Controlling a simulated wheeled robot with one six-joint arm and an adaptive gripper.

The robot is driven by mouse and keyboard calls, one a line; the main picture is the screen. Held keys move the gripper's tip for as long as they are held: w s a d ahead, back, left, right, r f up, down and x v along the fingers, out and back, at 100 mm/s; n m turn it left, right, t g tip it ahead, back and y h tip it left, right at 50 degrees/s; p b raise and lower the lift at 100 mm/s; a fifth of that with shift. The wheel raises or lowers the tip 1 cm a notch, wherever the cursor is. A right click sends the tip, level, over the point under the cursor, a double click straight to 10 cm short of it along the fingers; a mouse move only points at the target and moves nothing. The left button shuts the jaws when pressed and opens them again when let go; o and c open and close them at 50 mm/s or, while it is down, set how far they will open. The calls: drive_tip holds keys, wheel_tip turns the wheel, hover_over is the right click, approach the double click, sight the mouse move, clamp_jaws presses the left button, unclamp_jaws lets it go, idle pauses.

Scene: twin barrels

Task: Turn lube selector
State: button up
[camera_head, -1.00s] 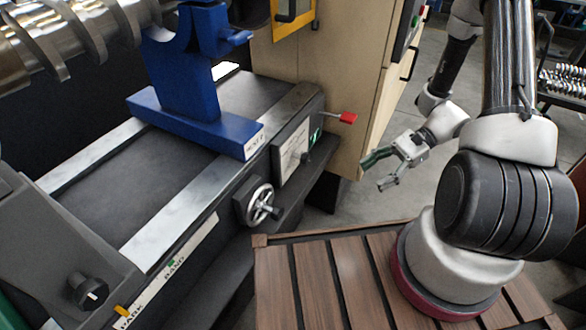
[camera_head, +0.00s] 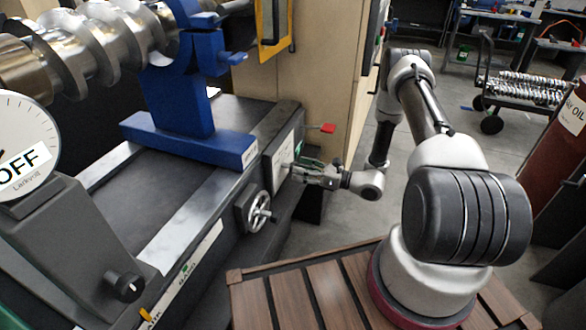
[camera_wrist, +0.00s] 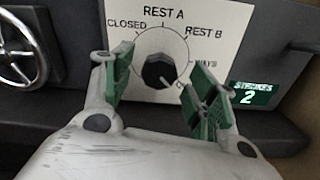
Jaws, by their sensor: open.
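The lube selector is a black round knob (camera_wrist: 159,72) on a white dial plate (camera_wrist: 200,14) in the wrist view. The labels CLOSED, REST A, REST B and WAYS ring it, and a further label at lower right is partly hidden by a finger. A pale mark on the knob seems to point to the lower right. My gripper (camera_wrist: 166,82) is open, its green pads on either side of the knob. I cannot tell whether they touch it. In the head view, my gripper (camera_head: 304,170) is in front of the plate (camera_head: 285,148) on the machine's side.
A handwheel (camera_head: 260,210) is left of the plate. A red-tipped lever (camera_head: 327,128) sticks out above my gripper. A green display reading STROKES 2 (camera_wrist: 254,95) is right of the knob. A slatted wooden platform (camera_head: 290,285) lies in front.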

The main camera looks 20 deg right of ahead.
sight(289, 166)
drive_tip(key=shift+x, duration=1.7)
drive_tip(key=c, duration=1)
drive_tip(key=shift+c, duration=0.2)
